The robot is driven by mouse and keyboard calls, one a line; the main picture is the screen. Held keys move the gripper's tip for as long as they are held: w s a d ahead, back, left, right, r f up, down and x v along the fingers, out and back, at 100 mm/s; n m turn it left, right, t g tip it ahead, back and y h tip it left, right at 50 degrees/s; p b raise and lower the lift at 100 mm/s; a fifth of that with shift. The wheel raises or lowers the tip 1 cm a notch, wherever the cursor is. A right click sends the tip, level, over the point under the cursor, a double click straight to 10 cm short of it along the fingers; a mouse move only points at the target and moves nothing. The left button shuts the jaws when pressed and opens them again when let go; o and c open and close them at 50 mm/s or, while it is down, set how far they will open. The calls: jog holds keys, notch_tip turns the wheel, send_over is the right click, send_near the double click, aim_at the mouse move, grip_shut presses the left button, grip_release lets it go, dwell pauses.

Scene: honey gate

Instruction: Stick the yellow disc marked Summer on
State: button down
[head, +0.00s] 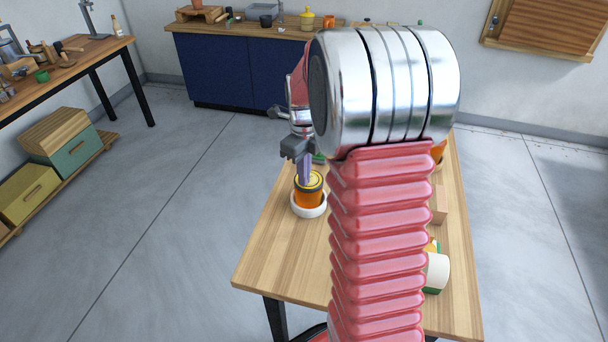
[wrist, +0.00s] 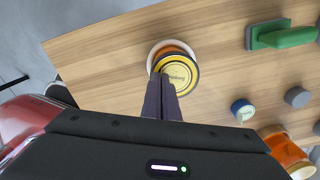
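A yellow disc with a dark rim and dark lettering (wrist: 180,72) lies face up on top of an orange jar in the wrist view; I cannot read the word for certain. In the head view the disc (head: 311,180) caps the orange honey jar (head: 309,198), which stands upright in a white round dish (head: 309,211) on the wooden table. My gripper (wrist: 161,84) has its two dark fingers close together, with the tips over the disc's left edge. In the head view my gripper (head: 305,178) points down at the disc. Whether the tips touch it is unclear.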

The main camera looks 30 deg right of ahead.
jog(key=c, duration=2.5)
grip_release()
jog(key=o, duration=0.5)
notch_tip(320, 180, up, 14)
jog(key=shift+f, duration=0.15)
jog(key=shift+n, duration=0.3)
